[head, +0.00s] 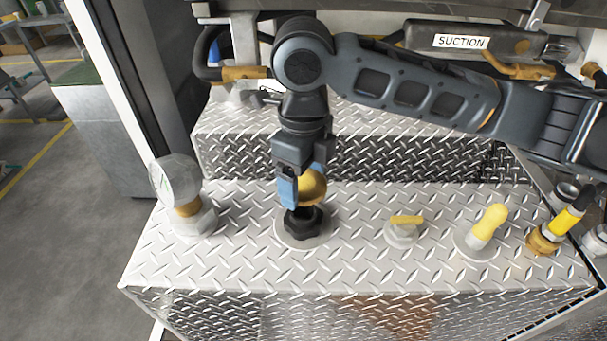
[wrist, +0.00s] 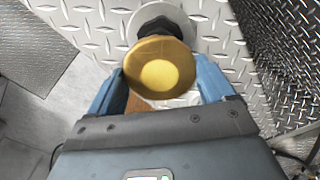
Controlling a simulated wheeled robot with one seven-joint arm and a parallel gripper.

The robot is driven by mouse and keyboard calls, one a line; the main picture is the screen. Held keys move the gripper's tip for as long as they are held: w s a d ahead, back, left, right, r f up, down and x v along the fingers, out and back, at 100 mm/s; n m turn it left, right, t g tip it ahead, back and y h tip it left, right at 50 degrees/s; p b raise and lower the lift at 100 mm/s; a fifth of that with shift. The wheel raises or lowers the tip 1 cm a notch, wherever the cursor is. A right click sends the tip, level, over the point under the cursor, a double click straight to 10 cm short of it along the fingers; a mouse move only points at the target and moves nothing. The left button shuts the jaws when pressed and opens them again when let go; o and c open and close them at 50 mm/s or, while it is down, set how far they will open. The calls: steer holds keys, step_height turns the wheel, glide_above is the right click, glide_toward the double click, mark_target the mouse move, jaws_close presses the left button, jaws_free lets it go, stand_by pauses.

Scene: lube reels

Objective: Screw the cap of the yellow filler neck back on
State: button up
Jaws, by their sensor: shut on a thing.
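My gripper (head: 302,190) points down with its blue fingers shut on a round gold cap (head: 313,187). In the wrist view the cap (wrist: 159,67) sits between the two fingertips, its top with a paler yellow disc towards the camera. Straight below it is a black lobed fitting (head: 303,222) on a round pale flange; it shows partly behind the cap in the wrist view (wrist: 164,24). I cannot tell whether cap and fitting touch. A yellow, rounded neck-like post (head: 488,225) stands on another flange to the right.
A brass fitting with a yellow and black handle (head: 560,226) is at the far right. The tread-plate top (head: 350,262) is bare between them.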

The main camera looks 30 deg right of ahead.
steer(key=shift+f+b, duration=1.85)
steer(key=shift+f, duration=0.55)
steer(key=shift+f+b, duration=0.55)
steer(key=shift+b, duration=0.05)
stand_by(0.6)
steer(key=shift+r+m+p, duration=0.15)
steer(key=shift+m+p, duration=0.5)
steer(key=shift+m, duration=0.55)
steer(key=m, duration=0.2)
steer(key=shift+m+p, duration=0.35)
steer(key=shift+m, duration=0.05)
steer(key=shift+m+p, duration=0.65)
steer(key=shift+m, duration=0.45)
steer(key=m+p, duration=0.1)
steer(key=m, duration=0.2)
